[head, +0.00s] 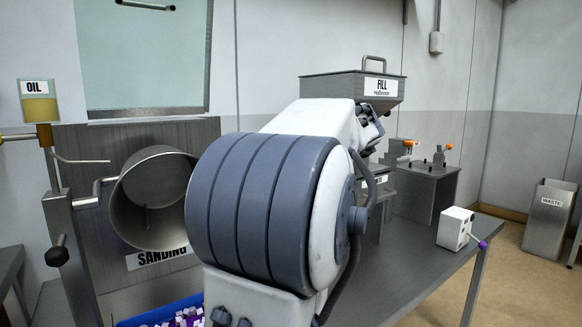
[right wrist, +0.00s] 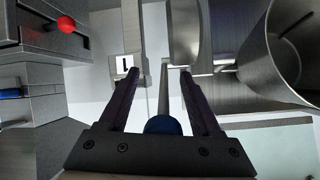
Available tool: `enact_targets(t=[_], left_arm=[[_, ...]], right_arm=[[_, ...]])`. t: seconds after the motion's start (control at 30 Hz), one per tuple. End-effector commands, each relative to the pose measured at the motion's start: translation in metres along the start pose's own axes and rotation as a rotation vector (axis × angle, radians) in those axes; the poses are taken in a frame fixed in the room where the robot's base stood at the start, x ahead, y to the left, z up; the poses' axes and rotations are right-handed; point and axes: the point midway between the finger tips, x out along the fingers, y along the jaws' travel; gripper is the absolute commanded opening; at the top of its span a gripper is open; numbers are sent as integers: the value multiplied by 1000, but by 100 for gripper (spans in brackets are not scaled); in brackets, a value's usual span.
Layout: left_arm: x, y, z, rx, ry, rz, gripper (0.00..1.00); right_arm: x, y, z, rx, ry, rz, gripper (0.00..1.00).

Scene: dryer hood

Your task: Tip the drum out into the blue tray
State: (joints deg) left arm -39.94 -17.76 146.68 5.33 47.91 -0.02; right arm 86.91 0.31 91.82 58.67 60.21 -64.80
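The metal drum (head: 150,195) hangs tilted on its stand in the head view, its open mouth facing me; I see no pieces inside. Its metal side also shows at the right of the right wrist view (right wrist: 285,55). The blue tray (head: 150,317) sits low below the drum, with purple and white pieces (head: 188,318) in it; most of it is hidden by my arm. My right gripper (right wrist: 160,78) is open in the right wrist view. My left gripper is not in view.
My large arm joint fills the middle of the head view. An oil jar (head: 39,108) stands far left. A FILL hopper (head: 340,87), a white box with a purple-tipped lever (head: 455,228) and a waste bin (head: 549,215) are to the right. The right table end is mostly clear.

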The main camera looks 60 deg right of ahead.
Motion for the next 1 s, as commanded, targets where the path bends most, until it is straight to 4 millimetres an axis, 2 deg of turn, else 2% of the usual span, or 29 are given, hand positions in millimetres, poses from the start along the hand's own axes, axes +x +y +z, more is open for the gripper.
enact_targets(t=[0.23,0.33,0.7,0.83,1.0], left_arm=[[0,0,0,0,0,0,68],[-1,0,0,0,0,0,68],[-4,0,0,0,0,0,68],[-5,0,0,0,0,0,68],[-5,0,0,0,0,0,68]], right_arm=[[-2,-1,-2,-3,4,1,64],[-10,-1,-3,-4,6,3,64],[-79,1,-3,-3,5,7,64],[-96,1,-2,-2,4,4,64],[-105,0,-1,-2,3,1,64]])
